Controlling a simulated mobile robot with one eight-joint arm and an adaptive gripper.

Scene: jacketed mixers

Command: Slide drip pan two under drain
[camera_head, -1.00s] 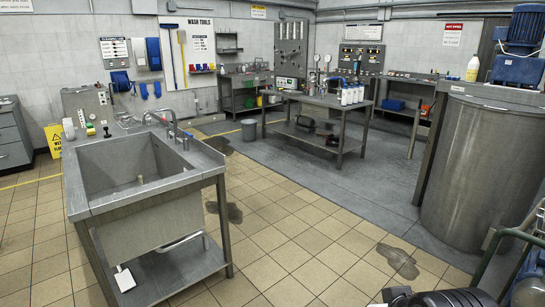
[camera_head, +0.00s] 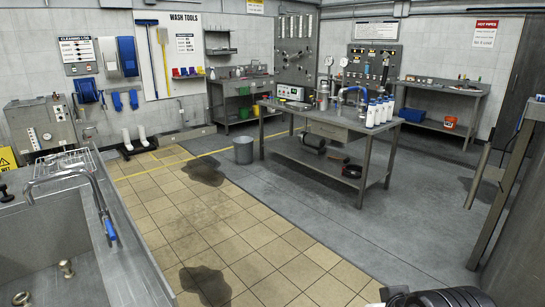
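I cannot make out any drip pan in the head view. The edge of a large grey tank, seen as a mixer a moment ago, shows at the far right (camera_head: 525,245); its drain is out of view. Brass fittings (camera_head: 65,268) sit at the bottom of the steel sink at lower left, and I cannot tell whether one is a drain. My gripper's fingers are not visible; only a dark ribbed part of my own body shows at the bottom edge.
The steel sink (camera_head: 115,262) fills the lower left. A workbench (camera_head: 325,128) with bottles stands mid-room, with a grey bucket (camera_head: 243,150) beside it. Dark wet patches (camera_head: 205,286) lie on the tiles. The grey floor right of the tiles is mostly clear.

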